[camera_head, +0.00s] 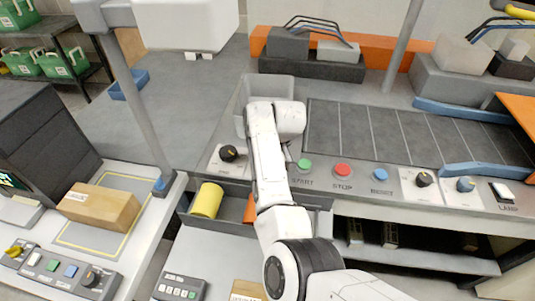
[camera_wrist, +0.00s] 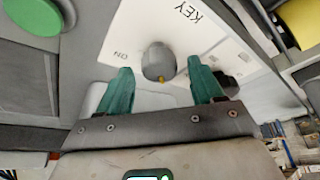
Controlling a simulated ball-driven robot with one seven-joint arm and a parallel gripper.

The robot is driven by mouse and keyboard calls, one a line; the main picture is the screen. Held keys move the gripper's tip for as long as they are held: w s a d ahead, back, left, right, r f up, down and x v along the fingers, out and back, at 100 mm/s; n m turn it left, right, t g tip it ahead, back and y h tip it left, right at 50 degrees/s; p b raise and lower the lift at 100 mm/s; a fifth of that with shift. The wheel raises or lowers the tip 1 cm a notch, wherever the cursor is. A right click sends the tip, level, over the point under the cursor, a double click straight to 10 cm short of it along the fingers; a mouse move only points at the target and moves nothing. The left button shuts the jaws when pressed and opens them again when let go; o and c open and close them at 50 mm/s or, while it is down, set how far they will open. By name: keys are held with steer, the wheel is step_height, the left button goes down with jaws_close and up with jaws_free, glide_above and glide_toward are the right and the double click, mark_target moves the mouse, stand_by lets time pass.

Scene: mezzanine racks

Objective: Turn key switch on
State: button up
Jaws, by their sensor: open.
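The key switch (camera_wrist: 157,60) is a round grey knob with a small yellow mark, on a white plate (camera_wrist: 185,35) lettered KEY and ON. In the wrist view its mark points toward the bottom of the picture, while the ON lettering sits to the left of the knob. My gripper (camera_wrist: 161,72) is open, with one green finger on each side of the knob. I see a gap on both sides and no clear contact. In the head view my arm hides the key switch and the gripper.
A green START button (camera_head: 304,165) sits beside the key plate. Red STOP (camera_head: 343,171) and blue RESET (camera_head: 381,175) buttons lie further right. A black knob (camera_head: 229,153) is left of my arm. A yellow cylinder (camera_head: 206,200) stands in a grey tray below the panel.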

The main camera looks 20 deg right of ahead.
steer(key=shift+w+f, duration=0.1)
steer(key=shift+f, duration=0.15)
steer(key=shift+c, duration=0.2)
steer(key=c, duration=1)
